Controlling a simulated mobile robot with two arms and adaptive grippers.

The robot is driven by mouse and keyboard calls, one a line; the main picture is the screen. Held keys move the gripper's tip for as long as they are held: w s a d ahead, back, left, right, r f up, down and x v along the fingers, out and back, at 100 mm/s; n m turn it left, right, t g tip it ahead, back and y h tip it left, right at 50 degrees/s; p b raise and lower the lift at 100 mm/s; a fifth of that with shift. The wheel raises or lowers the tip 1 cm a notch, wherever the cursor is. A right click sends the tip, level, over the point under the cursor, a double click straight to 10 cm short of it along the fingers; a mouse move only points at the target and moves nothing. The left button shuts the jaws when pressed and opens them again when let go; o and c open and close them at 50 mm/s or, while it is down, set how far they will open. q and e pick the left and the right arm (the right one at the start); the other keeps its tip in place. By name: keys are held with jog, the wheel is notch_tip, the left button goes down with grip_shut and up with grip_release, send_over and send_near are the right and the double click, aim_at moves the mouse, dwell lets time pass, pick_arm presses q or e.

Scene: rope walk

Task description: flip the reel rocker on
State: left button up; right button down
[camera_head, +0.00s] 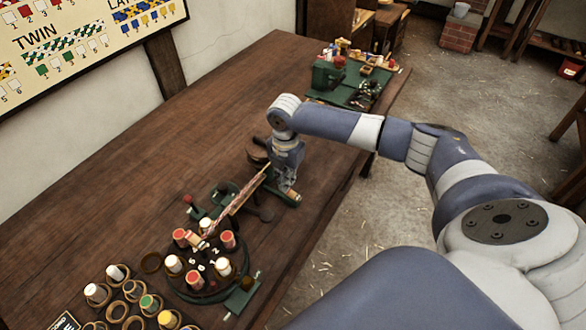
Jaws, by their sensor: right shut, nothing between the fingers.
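My right arm reaches in from the right over the long wooden bench (130,170). My right gripper (289,190) points down at the bench's front edge, shut and empty, close to a small dark green base there. The reel rocker cannot be made out; the gripper may hide it. A brown round reel-like piece (257,151) stands just left of the gripper. A strand of rope (237,202) runs from near the gripper down to the round bobbin plate (188,291). My left gripper is not in view.
Colored bobbins stand on the plate, with several wooden rings (117,312) to its left. A green mat (362,84) with tools and a green machine lies at the far end. The bench's middle is clear.

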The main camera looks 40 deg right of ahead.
jog(key=shift+f+b, duration=0.5)
jog(key=shift+f, duration=0.75)
jog(key=shift+r, duration=0.1)
dwell(0.3)
notch_tip(320, 180, up, 8)
jog(key=p, duration=0.8)
dwell(0.3)
